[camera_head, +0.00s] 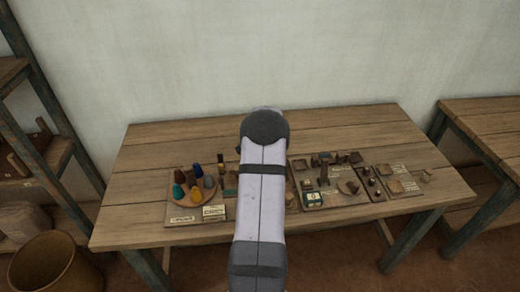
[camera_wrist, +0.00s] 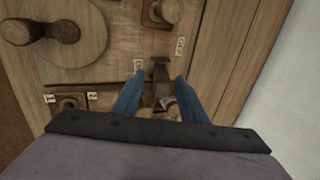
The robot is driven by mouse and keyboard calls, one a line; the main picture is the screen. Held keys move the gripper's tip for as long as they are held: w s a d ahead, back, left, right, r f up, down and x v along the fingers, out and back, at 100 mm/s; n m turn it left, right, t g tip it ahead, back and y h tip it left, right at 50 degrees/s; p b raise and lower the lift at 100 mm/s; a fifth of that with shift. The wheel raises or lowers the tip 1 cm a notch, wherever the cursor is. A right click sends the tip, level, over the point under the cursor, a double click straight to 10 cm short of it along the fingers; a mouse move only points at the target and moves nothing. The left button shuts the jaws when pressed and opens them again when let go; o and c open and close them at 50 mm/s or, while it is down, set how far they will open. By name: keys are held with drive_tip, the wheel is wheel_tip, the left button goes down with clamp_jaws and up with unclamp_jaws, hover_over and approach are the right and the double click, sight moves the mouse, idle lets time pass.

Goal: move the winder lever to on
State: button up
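In the wrist view, my gripper (camera_wrist: 159,79) has its two blue fingers spread apart. A dark brown upright piece, which looks like the winder lever (camera_wrist: 160,72), stands between the fingertips, with gaps visible at its sides. A small label (camera_wrist: 138,66) sits left of it, too small to read surely. Another label (camera_wrist: 181,47), seeming to read OFF, is up and to the right. In the head view my arm covers the middle of the table, and the gripper and lever are hidden there.
In the wrist view, a round wooden disc with a knob (camera_wrist: 64,30) and a slot with labels (camera_wrist: 78,97) lie left. In the head view, coloured cones (camera_head: 196,183) stand left on the table (camera_head: 135,198), and small wooden parts (camera_head: 324,176) right. The table's back strip is clear.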

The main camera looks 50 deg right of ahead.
drive_tip(key=shift+r+p, duration=2.5)
drive_tip(key=shift+r, duration=0.8)
drive_tip(key=w+a+r+n+y+b, duration=0.1)
drive_tip(key=w+a+r+n, duration=0.15)
drive_tip(key=a+n, duration=0.85)
drive_tip(key=w+a+r+n+y, duration=0.1)
drive_tip(key=a+r+n+y, duration=0.2)
drive_tip(key=a, duration=1.6)
drive_tip(key=s+a+r+n+g+b, duration=0.1)
drive_tip(key=s+a+n+g, duration=0.2)
drive_tip(key=s+a+n, duration=1.2)
wheel_tip(320, 180, down, 40)
drive_tip(key=a+m+b, duration=0.2)
drive_tip(key=a+b, duration=0.1)
drive_tip(key=b, duration=3.7)
drive_tip(key=shift+s+h, duration=0.3)
drive_tip(key=shift+h, duration=0.1)
